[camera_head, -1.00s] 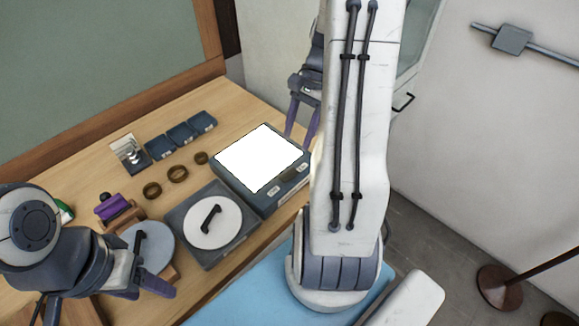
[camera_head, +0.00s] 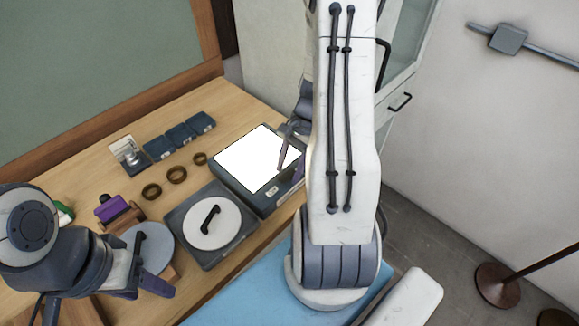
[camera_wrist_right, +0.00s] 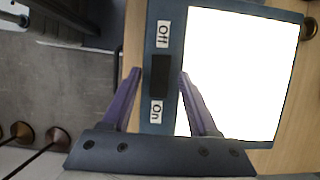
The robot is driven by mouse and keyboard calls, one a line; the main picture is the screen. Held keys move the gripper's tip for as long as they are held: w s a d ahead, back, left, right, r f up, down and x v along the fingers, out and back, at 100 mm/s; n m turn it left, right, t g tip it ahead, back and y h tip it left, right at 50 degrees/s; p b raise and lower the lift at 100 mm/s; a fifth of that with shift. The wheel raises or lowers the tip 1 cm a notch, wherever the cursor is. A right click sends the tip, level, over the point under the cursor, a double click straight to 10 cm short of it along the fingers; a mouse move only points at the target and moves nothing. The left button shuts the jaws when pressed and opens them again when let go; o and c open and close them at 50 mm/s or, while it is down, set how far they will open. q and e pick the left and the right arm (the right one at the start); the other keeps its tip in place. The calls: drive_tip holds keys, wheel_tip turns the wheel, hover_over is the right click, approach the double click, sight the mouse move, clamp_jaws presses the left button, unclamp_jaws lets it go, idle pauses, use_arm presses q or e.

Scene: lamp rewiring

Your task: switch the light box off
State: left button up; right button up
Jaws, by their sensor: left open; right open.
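The light box (camera_head: 226,178) stands on the wooden table, its top panel glowing bright white. In the right wrist view the light box (camera_wrist_right: 150,122) shows a dark switch (camera_wrist_right: 160,76) on its edge strip, between an "Off" label (camera_wrist_right: 163,35) and an "On" label (camera_wrist_right: 156,110). My right gripper (camera_wrist_right: 160,74) is open, its purple fingers on either side of the switch in that view; whether they touch the box I cannot tell. In the head view my right gripper (camera_head: 290,150) is over the box's right side, partly hidden by my arm. My left gripper (camera_head: 150,270) is open near a grey disc.
A dark unit with a white round plate and black handle (camera_head: 211,228) sits left of the box. Several brown rings (camera_head: 177,175) and small blue boxes (camera_head: 180,136) lie behind. A purple item (camera_head: 110,207) is at the left. A cabinet (camera_head: 395,95) stands at the right.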

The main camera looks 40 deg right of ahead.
clamp_jaws()
drive_tip(key=shift+a+r+h+p, duration=0.3)
drive_tip(key=shift+h+p, duration=0.3)
drive_tip(key=shift+h, duration=0.3)
drive_tip(key=h+p, duration=0.2)
drive_tip(key=p, duration=0.1)
drive_tip(key=shift+s+a, duration=0.15)
drive_tip(key=shift+a, duration=0.15)
drive_tip(key=shift+f+p, duration=0.25)
drive_tip(key=shift+p, duration=0.15)
unclamp_jaws()
drive_tip(key=shift+r, duration=0.1)
